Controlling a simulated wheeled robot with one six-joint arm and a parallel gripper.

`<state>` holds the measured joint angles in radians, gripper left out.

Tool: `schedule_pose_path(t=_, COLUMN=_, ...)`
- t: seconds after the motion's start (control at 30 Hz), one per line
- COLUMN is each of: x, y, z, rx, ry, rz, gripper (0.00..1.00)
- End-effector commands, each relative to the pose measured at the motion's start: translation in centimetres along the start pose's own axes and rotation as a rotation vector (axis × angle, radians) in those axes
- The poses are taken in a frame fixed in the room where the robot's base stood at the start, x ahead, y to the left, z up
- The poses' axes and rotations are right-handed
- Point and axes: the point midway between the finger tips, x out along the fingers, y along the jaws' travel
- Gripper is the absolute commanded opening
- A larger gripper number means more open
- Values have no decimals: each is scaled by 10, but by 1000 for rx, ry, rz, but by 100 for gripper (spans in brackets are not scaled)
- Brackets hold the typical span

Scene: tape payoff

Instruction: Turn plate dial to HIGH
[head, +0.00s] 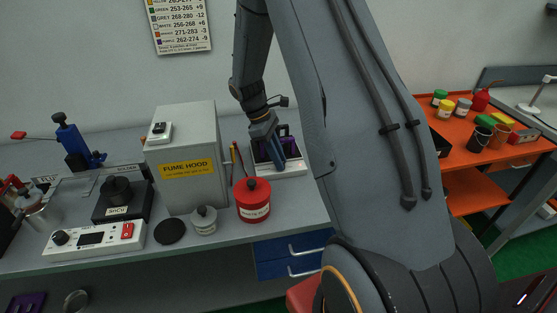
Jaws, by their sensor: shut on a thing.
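A white control box (95,239) stands at the front left of the bench, with a black dial (61,238), a dark display and a red switch (127,231). The dial's setting is too small to read. My gripper (280,165) is far to the right of the dial, beyond the fume hood box and behind the red pot. It points down over a white device (291,172). It is shut on what looks like a dark purple piece (293,148) there; the jaws partly hide it, and I cannot tell whether it is lifted.
A grey fume hood box (187,140) stands between the dial and my gripper. A red pot (252,204), a small grey pot (204,222) and a black disc (170,232) line the front edge. A black block (122,206) with a knob sits behind the control box.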

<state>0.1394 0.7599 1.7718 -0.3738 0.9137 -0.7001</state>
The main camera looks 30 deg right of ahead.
Motion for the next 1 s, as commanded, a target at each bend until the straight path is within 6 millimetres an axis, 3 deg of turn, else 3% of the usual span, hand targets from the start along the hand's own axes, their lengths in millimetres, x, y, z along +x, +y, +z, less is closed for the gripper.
schedule_pose_path(t=0.3, x=2, y=0, z=1, rx=97, ry=2, rz=-45, gripper=0)
schedule_pose_path(t=0.8, x=2, y=-1, z=1, rx=112, ry=2, rz=-51, gripper=0)
schedule_pose_path(t=0.83, x=2, y=-1, z=1, rx=111, ry=2, rz=-51, gripper=23)
schedule_pose_path(t=0.87, x=2, y=-1, z=1, rx=111, ry=3, rz=-51, gripper=27)
schedule_pose_path(t=1.0, x=1, y=0, z=1, rx=111, ry=4, rz=-49, gripper=27)
